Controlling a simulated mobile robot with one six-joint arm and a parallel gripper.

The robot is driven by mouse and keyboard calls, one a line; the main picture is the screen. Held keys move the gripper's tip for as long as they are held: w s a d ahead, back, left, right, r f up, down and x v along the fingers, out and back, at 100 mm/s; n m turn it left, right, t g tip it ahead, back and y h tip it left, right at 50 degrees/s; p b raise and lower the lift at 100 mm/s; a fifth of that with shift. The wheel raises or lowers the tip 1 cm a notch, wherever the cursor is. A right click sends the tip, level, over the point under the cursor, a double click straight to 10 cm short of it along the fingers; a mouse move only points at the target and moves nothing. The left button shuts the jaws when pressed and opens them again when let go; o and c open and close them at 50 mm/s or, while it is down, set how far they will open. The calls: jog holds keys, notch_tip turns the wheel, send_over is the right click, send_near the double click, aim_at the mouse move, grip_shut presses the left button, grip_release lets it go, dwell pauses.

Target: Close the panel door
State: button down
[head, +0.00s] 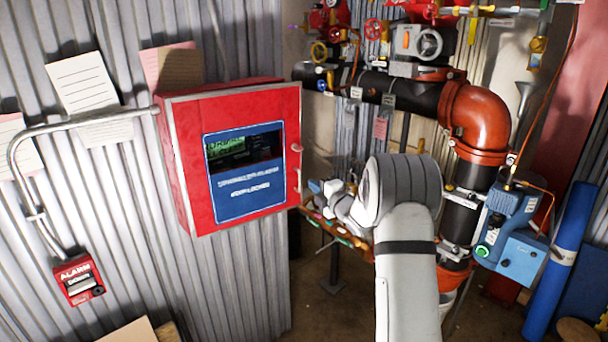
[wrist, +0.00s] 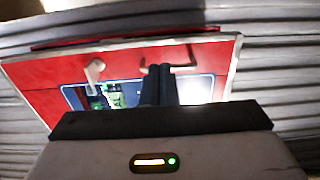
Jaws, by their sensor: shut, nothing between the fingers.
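The red panel box (head: 180,160) is mounted on the corrugated wall in the head view. Its red door (head: 240,108) has a blue-framed window with a green display and white lettering. The door covers the box front; I cannot tell whether it sits fully flush. A small pale knob (head: 297,148) is at the door's right edge. My gripper (head: 318,187) is just right of the door, partly hidden by my wrist. In the wrist view my gripper's dark fingers (wrist: 159,70) are together and empty in front of the door (wrist: 45,75), near a pale latch (wrist: 94,72).
Black and orange pipes (head: 480,115) with valves stand right of the box, behind my arm. A blue pump unit (head: 510,225) is at the right. A grey conduit (head: 75,125) and a red alarm box (head: 78,279) are on the wall at left.

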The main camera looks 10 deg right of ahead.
jog(key=p+x, duration=0.2)
jog(key=x, duration=0.4)
jog(key=shift+w, duration=0.15)
